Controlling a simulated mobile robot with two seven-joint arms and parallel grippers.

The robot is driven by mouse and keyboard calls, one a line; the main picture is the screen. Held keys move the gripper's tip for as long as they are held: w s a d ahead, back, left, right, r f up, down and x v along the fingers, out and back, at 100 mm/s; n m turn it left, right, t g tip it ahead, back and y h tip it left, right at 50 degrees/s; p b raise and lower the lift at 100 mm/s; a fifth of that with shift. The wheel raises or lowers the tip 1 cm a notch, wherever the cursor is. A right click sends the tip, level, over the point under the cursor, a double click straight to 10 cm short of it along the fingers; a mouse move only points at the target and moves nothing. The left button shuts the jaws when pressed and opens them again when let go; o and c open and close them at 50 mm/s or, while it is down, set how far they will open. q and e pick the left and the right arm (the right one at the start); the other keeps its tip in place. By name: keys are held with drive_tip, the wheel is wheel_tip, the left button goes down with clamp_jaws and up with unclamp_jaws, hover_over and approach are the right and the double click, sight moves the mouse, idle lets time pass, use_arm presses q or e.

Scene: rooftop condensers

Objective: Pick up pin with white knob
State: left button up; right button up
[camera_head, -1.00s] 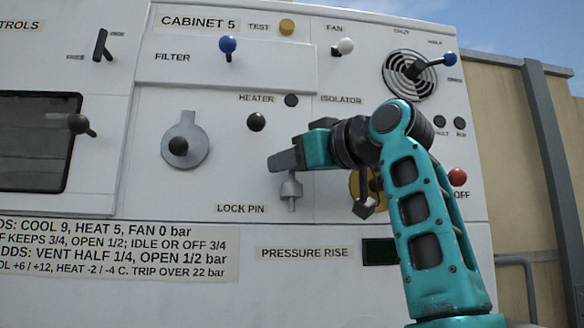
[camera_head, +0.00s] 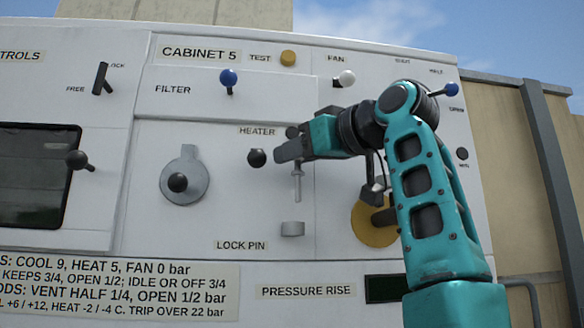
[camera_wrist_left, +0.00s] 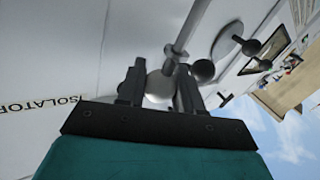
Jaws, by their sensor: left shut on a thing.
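The pin (camera_head: 297,184) is a thin metallic rod hanging upright below my left gripper (camera_head: 279,154). Its lower end is clear above the short grey collar (camera_head: 292,229) by the LOCK PIN label. My left gripper is shut on the pin's top, in front of the white panel and close to the right of the black HEATER knob (camera_head: 257,157). In the left wrist view, the white knob (camera_wrist_left: 160,84) sits between the fingers (camera_wrist_left: 158,88), and the pin's shaft (camera_wrist_left: 188,30) extends away from it. In the head view the fingers hide the knob. My right gripper is not in view.
A grey disc with a black knob (camera_head: 177,182) is to the left. A yellow disc (camera_head: 368,227) is partly behind my arm. Blue FILTER (camera_head: 228,77) and white FAN (camera_head: 346,78) knobs are above. The panel around the collar is clear.

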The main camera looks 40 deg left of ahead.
use_arm(q)
drive_tip(key=s+d+p, duration=0.1)
drive_tip(key=d, duration=1.5)
drive_tip(key=shift+s+d+r+p, duration=0.1)
drive_tip(key=shift+d+r+p, duration=0.1)
drive_tip(key=shift+r+p, duration=1.05)
drive_tip(key=shift+d+r+p, duration=0.15)
drive_tip(key=shift+r+p, duration=0.9)
drive_tip(key=shift+p, duration=0.35)
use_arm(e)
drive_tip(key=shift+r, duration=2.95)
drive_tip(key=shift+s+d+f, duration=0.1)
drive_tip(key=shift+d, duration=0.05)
